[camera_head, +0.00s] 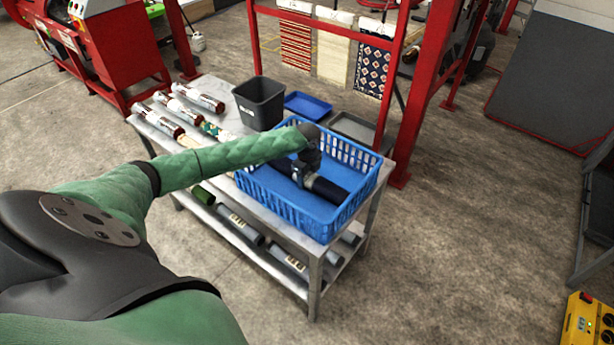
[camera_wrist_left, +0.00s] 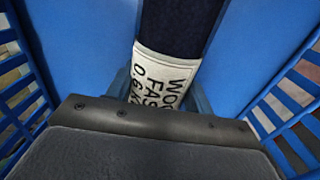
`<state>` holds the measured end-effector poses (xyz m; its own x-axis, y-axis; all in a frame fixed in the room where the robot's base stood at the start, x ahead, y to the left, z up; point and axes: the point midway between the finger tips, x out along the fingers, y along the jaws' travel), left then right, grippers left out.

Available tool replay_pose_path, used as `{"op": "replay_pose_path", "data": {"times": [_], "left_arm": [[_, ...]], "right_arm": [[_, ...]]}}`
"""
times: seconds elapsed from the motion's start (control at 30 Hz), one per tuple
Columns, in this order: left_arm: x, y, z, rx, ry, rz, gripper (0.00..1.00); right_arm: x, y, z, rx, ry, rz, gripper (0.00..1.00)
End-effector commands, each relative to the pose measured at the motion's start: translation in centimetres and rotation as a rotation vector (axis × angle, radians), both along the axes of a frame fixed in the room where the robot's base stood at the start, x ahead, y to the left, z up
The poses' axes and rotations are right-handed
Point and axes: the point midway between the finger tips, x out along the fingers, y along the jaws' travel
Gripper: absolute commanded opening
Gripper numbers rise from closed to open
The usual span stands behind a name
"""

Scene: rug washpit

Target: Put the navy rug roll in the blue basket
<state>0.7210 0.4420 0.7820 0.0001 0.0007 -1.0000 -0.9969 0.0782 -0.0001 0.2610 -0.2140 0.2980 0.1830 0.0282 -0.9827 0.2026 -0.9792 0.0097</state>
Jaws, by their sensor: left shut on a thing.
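The blue basket (camera_head: 318,218) stands at the near right end of the metal table. The navy rug roll (camera_head: 326,189) is inside the basket, low between its walls. My left gripper (camera_head: 300,176) reaches down into the basket and is shut on the roll. In the left wrist view the navy roll (camera_wrist_left: 180,28) shows with a white printed label, with the blue basket floor (camera_wrist_left: 90,40) on both sides. My gripper hides part of the roll, and I cannot tell whether it touches the basket floor. My right gripper is not in view.
The table (camera_head: 262,213) also holds a dark grey bin (camera_head: 260,103), a blue tray (camera_head: 307,104), a grey tray (camera_head: 352,127) and several rolls at the left. A red frame (camera_head: 397,110) stands behind. The floor at right is mostly clear.

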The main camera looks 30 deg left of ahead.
Motion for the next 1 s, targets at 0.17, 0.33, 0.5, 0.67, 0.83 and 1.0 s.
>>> {"op": "replay_pose_path", "data": {"times": [0.17,0.33,0.5,0.67,0.83,1.0], "left_arm": [[0.0,0.0,0.0,0.0,-0.001,0.0,0.16],[0.0,0.0,-0.2,0.0,0.0,0.0,0.66],[0.0,0.0,-0.2,0.0,0.0,0.0,0.74],[0.0,0.0,-0.1,0.0,0.0,0.0,0.74],[0.1,0.0,0.9,-0.001,-0.001,0.0,0.74],[0.1,0.0,3.6,0.001,-0.003,-0.002,0.74]], "right_arm": [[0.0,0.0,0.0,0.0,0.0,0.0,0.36],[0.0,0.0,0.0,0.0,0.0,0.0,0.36],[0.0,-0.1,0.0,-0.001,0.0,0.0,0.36],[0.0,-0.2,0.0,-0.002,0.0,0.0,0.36],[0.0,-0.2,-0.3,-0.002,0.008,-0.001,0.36],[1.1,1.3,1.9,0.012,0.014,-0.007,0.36]]}}
